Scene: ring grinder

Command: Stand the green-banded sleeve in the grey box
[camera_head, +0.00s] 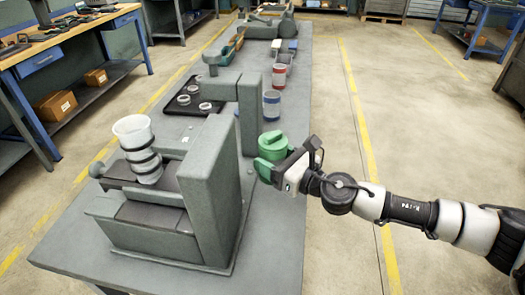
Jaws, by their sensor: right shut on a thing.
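A green round piece (271,144), which looks like the green-banded sleeve, is at the right edge of the bench, beside the grey machine. My right gripper (268,167) reaches in from the right and is shut on it. The gripper's body and the piece's own lower part hide how it is held, and I cannot tell whether it touches the bench. I cannot clearly pick out a grey box. My left gripper is not in view.
A grey grinder (211,190) with a tall upright block stands in front; a white cup (132,130) with dark rings stands on it. A blue-banded sleeve (271,104) and a red-banded sleeve (279,76) stand farther back. A black tray (180,107) holds pale rings.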

